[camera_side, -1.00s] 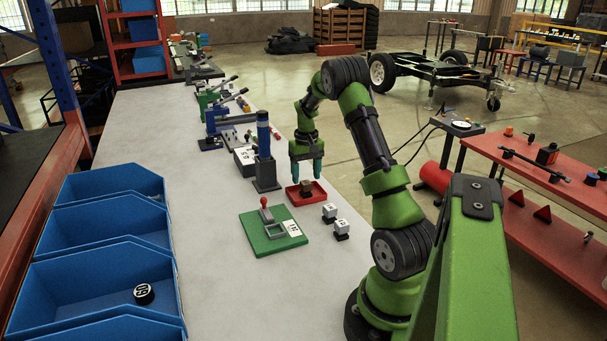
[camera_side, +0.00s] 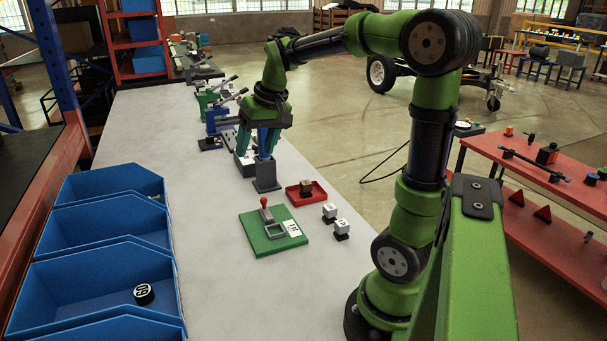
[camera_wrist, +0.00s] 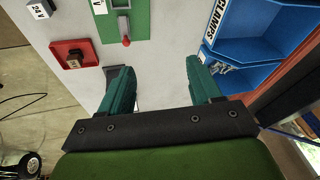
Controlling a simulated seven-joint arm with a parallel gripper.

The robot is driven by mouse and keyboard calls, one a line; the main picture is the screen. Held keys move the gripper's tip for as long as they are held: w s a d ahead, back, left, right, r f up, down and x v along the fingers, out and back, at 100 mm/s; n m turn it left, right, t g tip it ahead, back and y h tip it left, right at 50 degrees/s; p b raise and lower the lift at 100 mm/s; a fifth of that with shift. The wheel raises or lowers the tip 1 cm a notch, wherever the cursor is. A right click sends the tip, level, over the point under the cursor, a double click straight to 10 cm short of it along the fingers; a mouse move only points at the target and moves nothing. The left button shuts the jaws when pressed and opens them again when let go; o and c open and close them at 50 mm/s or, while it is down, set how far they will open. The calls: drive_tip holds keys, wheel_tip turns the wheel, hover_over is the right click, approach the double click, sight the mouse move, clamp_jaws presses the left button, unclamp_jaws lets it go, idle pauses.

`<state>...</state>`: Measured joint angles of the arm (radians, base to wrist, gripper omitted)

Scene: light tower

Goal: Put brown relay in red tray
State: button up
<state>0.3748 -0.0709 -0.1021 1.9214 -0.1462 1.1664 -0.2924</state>
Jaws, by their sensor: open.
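The brown relay (camera_side: 306,187) stands in the red tray (camera_side: 318,198) on the bench. In the wrist view the relay (camera_wrist: 74,62) shows inside the red tray (camera_wrist: 62,50), left of the fingers. My gripper (camera_side: 257,148) is open and empty. It is raised behind and left of the tray in the side view, in front of the blue column, and apart from the relay. In the wrist view both teal fingers of my gripper (camera_wrist: 161,85) are spread with nothing between them.
A green board (camera_side: 270,245) with a red-knobbed lever lies in front of the tray. Two white-topped relays (camera_side: 341,226) stand to its right. Blue bins (camera_side: 100,285) line the left.

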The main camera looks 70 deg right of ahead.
drive_tip(key=s+a+n+t+y, duration=0.1)
drive_tip(key=s+a, duration=0.4)
drive_tip(key=a, duration=0.4)
drive_tip(key=s+a+n+t+y, duration=0.1)
drive_tip(key=s+a+t, duration=0.1)
drive_tip(key=s+a, duration=0.3)
drive_tip(key=a, duration=0.3)
drive_tip(key=shift+s+a+f+n, duration=0.3)
drive_tip(key=shift+s+a, duration=0.05)
drive_tip(key=shift+a, duration=0.05)
